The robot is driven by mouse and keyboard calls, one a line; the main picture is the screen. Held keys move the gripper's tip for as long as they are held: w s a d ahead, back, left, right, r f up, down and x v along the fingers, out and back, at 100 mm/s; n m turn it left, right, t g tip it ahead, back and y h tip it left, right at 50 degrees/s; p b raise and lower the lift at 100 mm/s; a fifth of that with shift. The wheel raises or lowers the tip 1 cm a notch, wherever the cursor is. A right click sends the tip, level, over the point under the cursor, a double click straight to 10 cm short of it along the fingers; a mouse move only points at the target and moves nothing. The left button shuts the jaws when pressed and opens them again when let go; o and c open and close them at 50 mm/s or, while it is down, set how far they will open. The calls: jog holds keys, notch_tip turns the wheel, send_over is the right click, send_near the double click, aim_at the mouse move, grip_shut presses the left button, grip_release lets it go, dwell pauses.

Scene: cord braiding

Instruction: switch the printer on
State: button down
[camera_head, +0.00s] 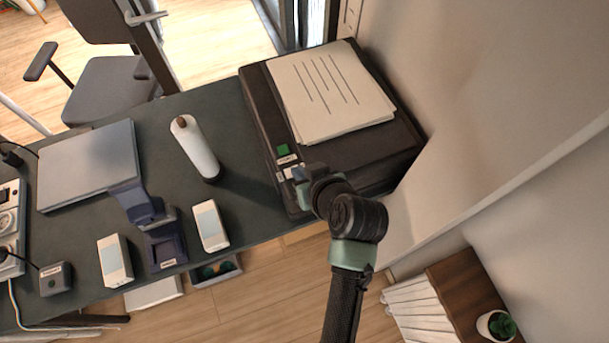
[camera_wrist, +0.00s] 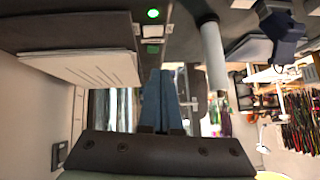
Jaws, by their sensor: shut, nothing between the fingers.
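The printer (camera_head: 340,160) is a dark box at the right end of the desk, with a stack of lined paper (camera_head: 330,90) on top. Its left edge carries a green square (camera_head: 283,150) and small white labels. In the wrist view the printer (camera_wrist: 65,32) is at upper left. A round, glowing green button or light (camera_wrist: 153,14) shows there, beside a white label (camera_wrist: 152,30) and the green square (camera_wrist: 152,49). My gripper (camera_head: 298,173) is over the printer's front left edge; its blue fingers (camera_wrist: 163,72) are shut and empty. I cannot tell whether they touch the printer.
White boxes (camera_head: 211,226), a dark blue stand (camera_head: 150,215) and a closed laptop (camera_head: 87,165) are further left. The wall (camera_head: 430,90) is close on the printer's right.

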jog(key=shift+v, duration=1.65)
jog(key=shift+s+a, duration=0.15)
jog(key=w+r+t+h+b, duration=0.1)
jog(key=w+r+t, duration=0.2)
jog(key=r, duration=0.7)
jog(key=w+r+m+t+h+b, duration=0.1)
jog(key=w+r+t, duration=0.25)
jog(key=r, duration=0.55)
jog(key=w+r+t+h, duration=0.1)
jog(key=w+r+t, duration=0.25)
jog(key=r, duration=0.65)
jog(key=s+a+r+m+t+b, duration=0.1)
jog(key=s+r+t, duration=0.3)
jog(key=r, duration=0.9)
jog(key=s+r+m+t, duration=0.1)
jog(key=s+r+t, duration=0.4)
jog(key=r, duration=0.8)
jog(key=s, duration=0.3)
jog(key=shift+s+a+r+h+b, duration=0.2)
jog(key=shift+a+r+h+b, duration=0.15)
jog(key=shift+a+r+h, duration=0.05)
jog(key=shift+f, duration=0.1)
